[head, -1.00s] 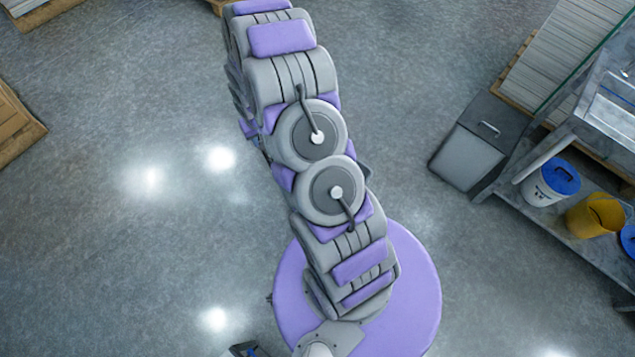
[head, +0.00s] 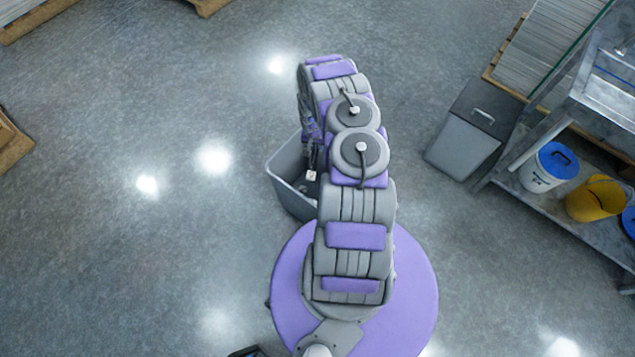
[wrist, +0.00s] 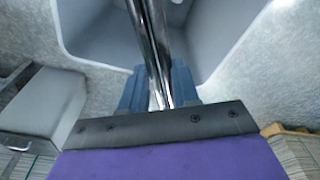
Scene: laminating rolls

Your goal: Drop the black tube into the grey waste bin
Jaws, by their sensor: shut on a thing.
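The grey waste bin (head: 290,201) stands open on the floor just beyond my round purple base in the head view, its right side hidden by my arm. In the wrist view the bin (wrist: 97,45) fills the upper middle. My gripper (wrist: 158,86) has blue fingers shut on the glossy black tube (wrist: 150,38). The tube runs up the picture across the bin's opening. Its far end is out of frame. In the head view my arm covers most of the gripper, and I cannot make out the tube there.
A grey lidded box (head: 464,148) stands on the floor to the right. Beside it is a metal bench (head: 560,215) with a white bucket (head: 548,175) and a yellow bucket (head: 595,200) on its lower shelf. The floor left of the bin is clear.

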